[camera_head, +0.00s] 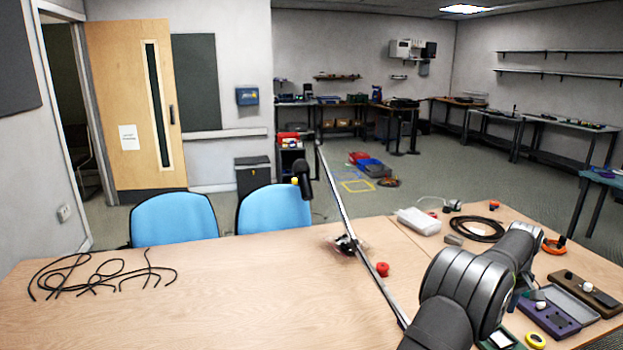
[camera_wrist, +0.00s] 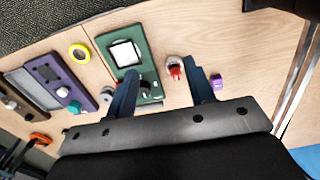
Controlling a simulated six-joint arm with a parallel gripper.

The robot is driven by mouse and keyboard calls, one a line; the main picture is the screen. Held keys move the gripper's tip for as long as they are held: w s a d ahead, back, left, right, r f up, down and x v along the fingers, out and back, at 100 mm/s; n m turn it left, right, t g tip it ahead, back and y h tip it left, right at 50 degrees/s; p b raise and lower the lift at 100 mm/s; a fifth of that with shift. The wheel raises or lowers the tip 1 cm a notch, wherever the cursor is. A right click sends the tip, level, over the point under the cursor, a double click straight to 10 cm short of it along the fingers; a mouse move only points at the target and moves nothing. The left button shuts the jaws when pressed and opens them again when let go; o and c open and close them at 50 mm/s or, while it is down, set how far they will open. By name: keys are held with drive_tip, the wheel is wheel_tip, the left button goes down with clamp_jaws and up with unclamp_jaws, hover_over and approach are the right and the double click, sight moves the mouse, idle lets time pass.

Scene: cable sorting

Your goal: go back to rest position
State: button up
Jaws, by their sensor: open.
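My gripper (camera_wrist: 162,73) is open in the wrist view, with its two dark blue fingers apart and nothing held between them. It hangs over the wooden table. A green device (camera_wrist: 126,48) with a white square lies beyond and between the fingers, and a small round red-and-white piece (camera_wrist: 175,66) lies close to the right finger. Loose black cables (camera_head: 95,276) lie spread on the left of the table in the head view. My arm reaches in at the lower right there and hides most of the gripper.
A purple box (camera_head: 549,319), coiled dark cable (camera_head: 477,229), white box (camera_head: 419,221) and orange ring (camera_head: 554,246) lie on the table's right part. The left-centre tabletop (camera_head: 240,300) is clear. Blue chairs (camera_head: 174,219) stand behind.

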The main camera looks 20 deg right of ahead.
wheel_tip(320, 180, up, 5)
drive_tip(key=w+a+n, duration=0.4)
drive_tip(key=w+a, duration=1.6)
drive_tip(key=shift+a+r+n, duration=0.3)
drive_tip(key=s+d+m, duration=0.3)
drive_tip(key=s+d, duration=1.1)
drive_tip(key=d, duration=0.2)
drive_tip(key=shift+s+d+f, duration=0.15)
drive_tip(key=shift+s+d, duration=0.05)
